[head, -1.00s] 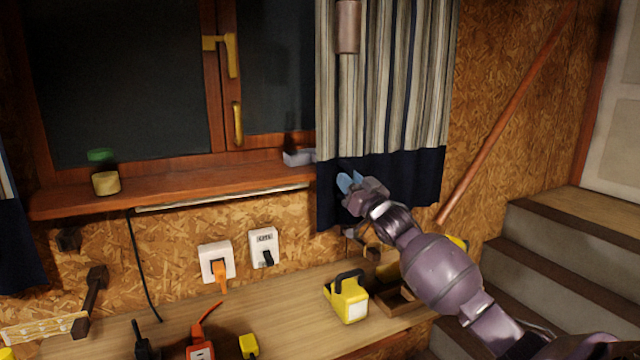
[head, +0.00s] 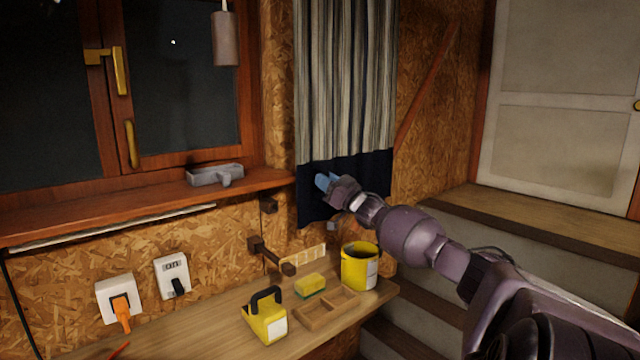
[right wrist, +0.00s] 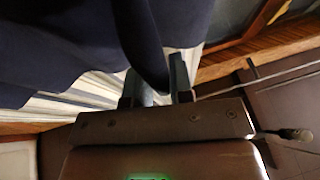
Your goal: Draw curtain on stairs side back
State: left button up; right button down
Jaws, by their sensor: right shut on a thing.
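The stairs-side curtain (head: 345,85) hangs at the right of the window, striped cream and grey with a dark navy lower band. It is gathered beside the window frame, over the chipboard wall. My right gripper (head: 325,182) is at the navy band near its left edge. In the right wrist view the gripper (right wrist: 158,88) is shut on a fold of the navy cloth (right wrist: 142,40), which runs down between the fingers. Striped cloth shows behind it. My left gripper is not in view.
The window sill (head: 120,208) holds a grey tray-like object (head: 215,175). Below, the workbench (head: 225,330) carries a yellow can (head: 360,265), a sponge (head: 310,286), a wooden tray (head: 328,312) and a yellow lamp-like box (head: 266,318). Stairs (head: 520,225) rise at the right.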

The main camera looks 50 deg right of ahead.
jog(key=c, duration=1)
grip_release()
jog(key=shift+f, duration=0.1)
jog(key=shift+b+v, duration=0.35)
jog(key=shift+v, duration=5.05)
